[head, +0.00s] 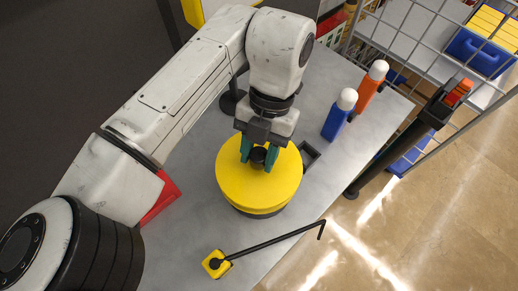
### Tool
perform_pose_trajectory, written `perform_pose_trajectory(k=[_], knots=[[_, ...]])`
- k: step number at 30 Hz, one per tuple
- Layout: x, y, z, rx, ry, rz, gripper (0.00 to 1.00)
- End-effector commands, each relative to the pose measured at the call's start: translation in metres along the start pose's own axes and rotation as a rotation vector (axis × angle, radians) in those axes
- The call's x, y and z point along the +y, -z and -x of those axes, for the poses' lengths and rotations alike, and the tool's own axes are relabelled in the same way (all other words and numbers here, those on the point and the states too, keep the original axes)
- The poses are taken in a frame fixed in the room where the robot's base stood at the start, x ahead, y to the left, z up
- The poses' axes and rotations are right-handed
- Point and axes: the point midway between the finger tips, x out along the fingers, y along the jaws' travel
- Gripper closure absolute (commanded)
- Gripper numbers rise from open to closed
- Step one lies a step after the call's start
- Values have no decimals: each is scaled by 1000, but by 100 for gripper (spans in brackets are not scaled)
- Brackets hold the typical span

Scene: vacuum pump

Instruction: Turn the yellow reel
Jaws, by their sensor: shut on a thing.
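The yellow reel (258,190) is a thick round disc lying flat on the grey table in the head view. A small dark knob (258,156) stands up from its top, toward the far side. My gripper (258,158) points down over the reel with its green-tipped fingers shut on this knob, one on each side. The fingers hide part of the knob, and my wrist hides the far rim of the reel.
The grey table (180,235) has free room left of the reel. A yellow block with a black bent rod (265,245) lies in front. A blue bottle (339,116) and an orange bottle (370,86) stand right behind. A red piece (161,199) lies left, and a wire rack (425,50) stands beyond.

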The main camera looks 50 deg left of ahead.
Motion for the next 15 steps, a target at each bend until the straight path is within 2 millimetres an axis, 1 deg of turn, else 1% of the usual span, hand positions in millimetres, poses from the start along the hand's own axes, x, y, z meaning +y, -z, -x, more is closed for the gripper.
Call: perform_pose_trajectory(k=[8,9,15], knots=[[0,0,-1,-1,-1,1,100],[0,0,-1,-1,-1,1,59],[0,0,-1,-1,0,1,40]])
